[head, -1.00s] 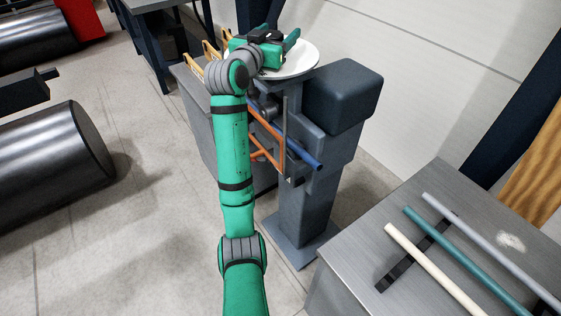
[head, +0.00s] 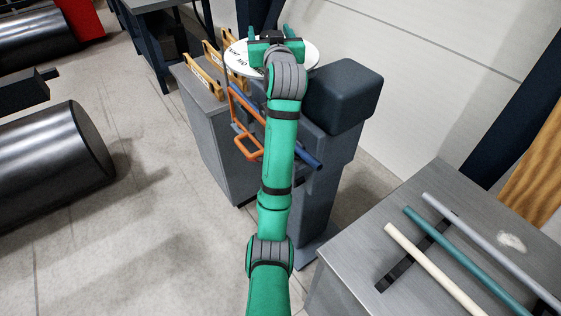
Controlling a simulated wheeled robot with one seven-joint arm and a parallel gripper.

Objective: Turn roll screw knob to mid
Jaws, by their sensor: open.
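A round white dial plate (head: 305,60) with dark lettering along its left rim sits on top of the grey machine column (head: 318,180). My gripper (head: 270,36) is open over the far part of this plate, with its green fingers pointing away from me. The roll screw knob cannot be made out; my gripper and wrist cover the middle of the plate. I cannot tell whether the fingers touch anything. The lettering is too small to read surely.
An orange frame handle (head: 247,144) and a blue bar (head: 308,157) stick out below the plate, close to my arm. A dark padded block (head: 343,95) stands to the right. Rods rest on the right table (head: 350,262).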

